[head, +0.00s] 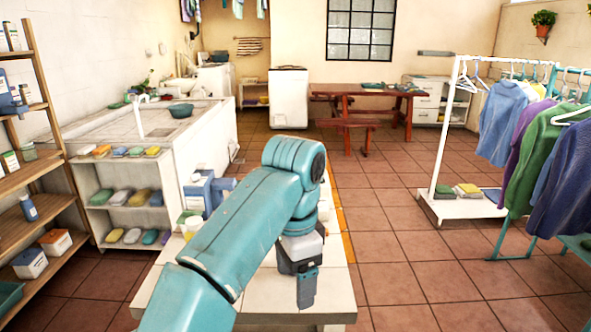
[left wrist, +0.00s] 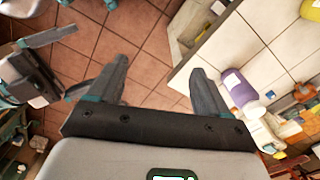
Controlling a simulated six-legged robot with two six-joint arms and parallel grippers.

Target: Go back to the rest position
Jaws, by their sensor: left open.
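My left arm reaches in from the bottom left of the head view and bends down over the white table. My left gripper (head: 305,290) hangs from its end, pointing down at the table's right part. In the left wrist view its two grey fingers (left wrist: 155,85) stand wide apart with nothing between them. A dark part with teal joints (left wrist: 30,80) at the left edge of that view looks like my right gripper; it is cut off, and I cannot tell its jaw state. My right arm does not show in the head view.
The white table (head: 335,295) lies under my left arm, with bottles and boxes (head: 205,190) at its far left. A wooden shelf (head: 40,150) stands left, a clothes rack (head: 440,130) right. A red picnic table (head: 350,95) is behind. The tiled floor (head: 395,210) between is clear.

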